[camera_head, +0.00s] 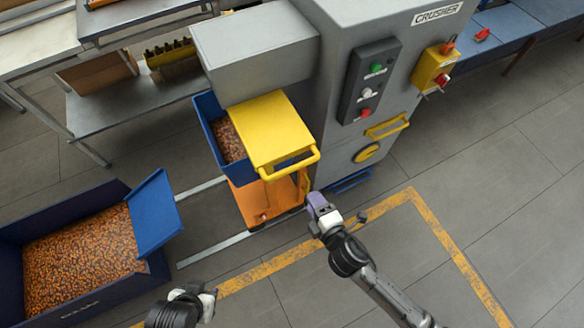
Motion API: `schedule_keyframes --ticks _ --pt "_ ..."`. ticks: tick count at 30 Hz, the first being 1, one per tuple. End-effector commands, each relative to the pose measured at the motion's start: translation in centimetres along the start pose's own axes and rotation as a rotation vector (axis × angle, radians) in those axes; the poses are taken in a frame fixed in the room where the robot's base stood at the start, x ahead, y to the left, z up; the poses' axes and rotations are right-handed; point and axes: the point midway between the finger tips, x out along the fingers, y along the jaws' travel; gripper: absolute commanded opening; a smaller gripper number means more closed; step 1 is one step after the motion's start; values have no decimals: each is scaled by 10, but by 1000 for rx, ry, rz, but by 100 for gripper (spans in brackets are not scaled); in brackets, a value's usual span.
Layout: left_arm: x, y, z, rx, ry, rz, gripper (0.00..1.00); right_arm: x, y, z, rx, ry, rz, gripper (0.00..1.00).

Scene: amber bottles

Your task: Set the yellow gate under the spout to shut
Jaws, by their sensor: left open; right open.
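The yellow gate (266,128) is a flat plate with a bar handle (291,166) at its near end. It sticks out from under the grey spout (255,58) and covers part of a blue bin (205,112) holding amber bits. My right gripper (316,200) is open, in front of the machine, nearer than the gate handle and apart from it in the picture. My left gripper (209,298) is open near the bottom edge, well away from the gate. Its fingers are partly hidden by its own wrist.
The crusher body (340,30) carries a button panel (370,80) and a yellow switch box (434,68). An orange cart (265,200) stands under the blue bin. A larger blue crate (155,213) of amber bits sits left. Floor (480,170) at right is clear.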

Motion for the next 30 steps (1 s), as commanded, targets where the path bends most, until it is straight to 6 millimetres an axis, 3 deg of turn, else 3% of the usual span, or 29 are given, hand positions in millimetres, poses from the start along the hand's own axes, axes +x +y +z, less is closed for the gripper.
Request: schedule_keyframes --ticks 8,21,30 --pt "0 -3 1 9 -3 -7 43 17 3 -2 -67 12 12 46" --pt "1 -3 2 11 -5 -9 43 96 3 -3 -63 11 10 46" --pt "3 -1 2 2 -4 -2 43 130 3 -4 -62 11 9 46"
